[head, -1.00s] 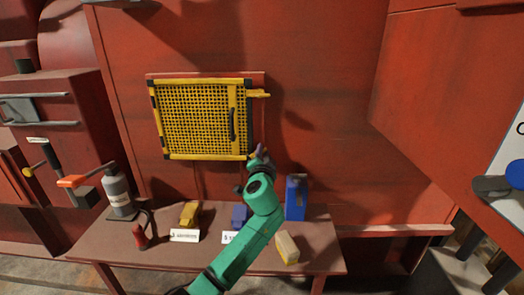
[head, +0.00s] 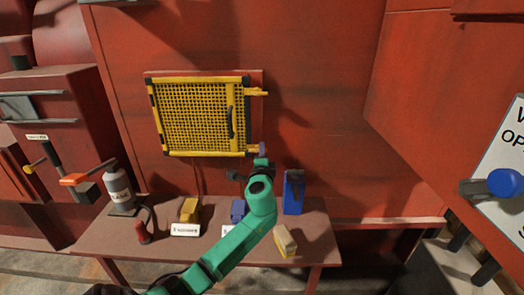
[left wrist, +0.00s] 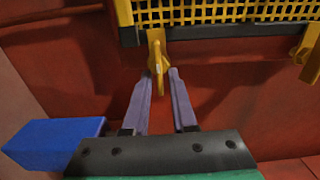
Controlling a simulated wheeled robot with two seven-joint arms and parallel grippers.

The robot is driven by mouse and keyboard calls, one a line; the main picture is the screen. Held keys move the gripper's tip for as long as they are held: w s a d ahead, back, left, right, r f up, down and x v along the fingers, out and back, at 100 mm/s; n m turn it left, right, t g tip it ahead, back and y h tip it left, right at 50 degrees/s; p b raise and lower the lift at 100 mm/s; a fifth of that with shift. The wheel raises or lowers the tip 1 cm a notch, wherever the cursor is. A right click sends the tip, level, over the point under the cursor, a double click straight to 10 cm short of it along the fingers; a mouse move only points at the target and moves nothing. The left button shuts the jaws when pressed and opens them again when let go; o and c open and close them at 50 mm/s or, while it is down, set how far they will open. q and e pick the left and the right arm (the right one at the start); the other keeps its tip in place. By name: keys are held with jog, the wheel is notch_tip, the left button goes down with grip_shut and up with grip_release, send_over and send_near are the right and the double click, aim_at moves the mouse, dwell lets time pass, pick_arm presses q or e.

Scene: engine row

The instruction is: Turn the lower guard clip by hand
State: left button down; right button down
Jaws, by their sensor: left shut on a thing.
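The yellow mesh guard (head: 200,117) is closed over its opening on the red wall. The lower guard clip (head: 252,148) is a small yellow piece at its lower right corner, sticking out to the right. My left gripper (head: 262,149) is at that clip, its purple fingers partly masking it. In the left wrist view the clip (left wrist: 157,52) stands out from the guard's edge, with its end between the fingertips of my left gripper (left wrist: 160,78), which is shut on it. The upper clip (head: 257,92) also sticks out to the right. My right gripper is not in view.
A table (head: 318,235) below the guard holds a blue box (head: 294,192), a yellow block (head: 189,210), a pale block (head: 285,241) and a grey bottle (head: 118,187). A red housing (head: 430,110) juts out at the right. The wall right of the guard is free.

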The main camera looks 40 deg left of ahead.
pick_arm(q)
jog(key=shift+d+f, duration=0.15)
jog(key=shift+f, duration=0.3)
jog(key=c, duration=1)
grip_release()
jog(key=b+v, duration=0.1)
jog(key=v, duration=0.9)
jog(key=b+v, duration=0.1)
jog(key=v, duration=0.3)
jog(key=shift+s+d+r+b, duration=0.25)
jog(key=shift+s+r+b, duration=0.05)
